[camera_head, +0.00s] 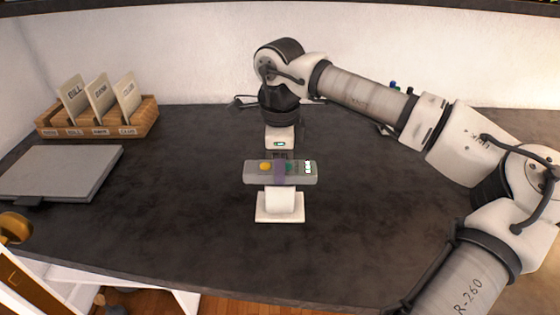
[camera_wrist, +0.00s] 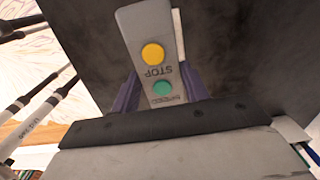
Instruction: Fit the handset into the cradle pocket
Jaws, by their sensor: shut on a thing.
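The handset (camera_head: 254,178) is a grey bar with a yellow button and a green button. The handset lies roughly level across the picture. The white cradle (camera_head: 284,204) stands on the table directly below it in the head view; its pocket is hidden behind the handset. I cannot tell whether the two touch. In the wrist view the handset (camera_wrist: 143,24) runs up between the purple fingers (camera_wrist: 160,92), with a thin white strip beside it, perhaps the cradle.
A wooden rack (camera_head: 100,125) with several labelled cards stands at the back left of the dark table (camera_head: 190,240). A closed grey laptop-like slab (camera_head: 60,172) lies in front of it. The table around the cradle is clear. A white wall is behind.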

